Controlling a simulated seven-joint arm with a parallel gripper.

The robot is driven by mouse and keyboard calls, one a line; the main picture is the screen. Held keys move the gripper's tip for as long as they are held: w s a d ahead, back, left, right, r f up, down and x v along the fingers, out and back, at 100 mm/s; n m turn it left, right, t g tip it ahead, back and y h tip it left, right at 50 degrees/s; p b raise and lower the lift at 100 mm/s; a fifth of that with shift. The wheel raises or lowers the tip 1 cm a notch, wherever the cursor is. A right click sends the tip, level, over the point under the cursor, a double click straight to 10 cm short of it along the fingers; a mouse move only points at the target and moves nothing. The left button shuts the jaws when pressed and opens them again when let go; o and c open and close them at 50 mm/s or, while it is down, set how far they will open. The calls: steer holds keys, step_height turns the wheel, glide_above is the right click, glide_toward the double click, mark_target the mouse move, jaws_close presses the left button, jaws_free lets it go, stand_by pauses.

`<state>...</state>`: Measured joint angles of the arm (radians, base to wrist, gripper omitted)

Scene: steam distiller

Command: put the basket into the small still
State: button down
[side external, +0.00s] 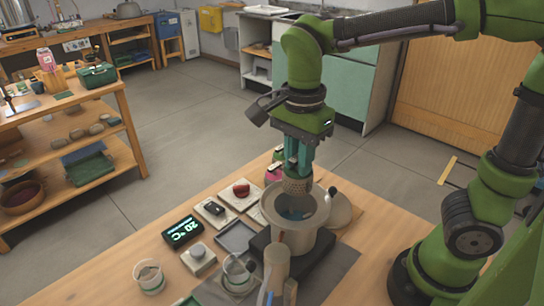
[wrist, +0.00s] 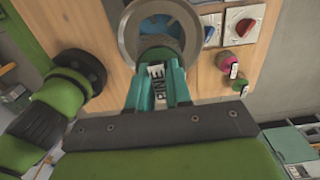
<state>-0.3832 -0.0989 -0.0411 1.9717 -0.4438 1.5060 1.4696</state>
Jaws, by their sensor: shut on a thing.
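The basket (side external: 297,187) is a small perforated metal cylinder hanging under my gripper (side external: 298,165) in the side external view. My gripper's teal fingers are shut on its upper part. In the wrist view, a white label reading "PINE" shows between the fingers of my gripper (wrist: 158,75). The small still (side external: 292,240) is an open, wide-rimmed metal pot on a dark base. The basket is over its mouth, near the back rim; whether its bottom is inside the rim is unclear. The still's rim (wrist: 128,40) also shows beyond the fingers in the wrist view.
A round lid (side external: 340,211) lies right of the still. Left are tiles with a red knob (side external: 241,190) and a black switch (side external: 214,208), and a display reading 20 °C (side external: 183,232). Small jars (side external: 274,173) stand behind; a glass beaker (side external: 238,275) and a cylinder (side external: 277,262) stand in front.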

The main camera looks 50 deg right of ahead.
step_height(320, 180, down, 10)
steer(key=shift+r, duration=0.25)
steer(key=shift+f, duration=0.1)
steer(key=c, duration=1)
jaws_free()
steer(key=shift+c, duration=0.2)
